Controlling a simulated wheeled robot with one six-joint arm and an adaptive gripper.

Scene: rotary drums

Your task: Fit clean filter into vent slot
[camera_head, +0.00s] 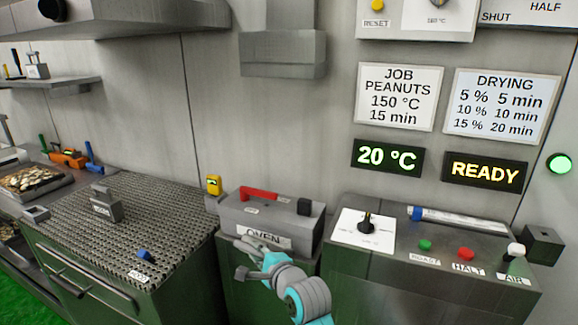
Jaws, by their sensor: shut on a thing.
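My gripper (246,258) is at the lower middle, in front of the labelled face of the oven box (230,219). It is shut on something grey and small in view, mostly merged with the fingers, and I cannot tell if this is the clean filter. No filter can be made out for sure elsewhere. I cannot pick out the vent slot with certainty. A grey metal duct-like housing (283,55) hangs on the wall above the oven.
A perforated table (150,215) at left carries a grey handled block (104,206) and a blue knob (145,254). A control desk (400,262) with a dial and buttons stands at right. Wall displays read 20 °C (388,156) and READY (485,170).

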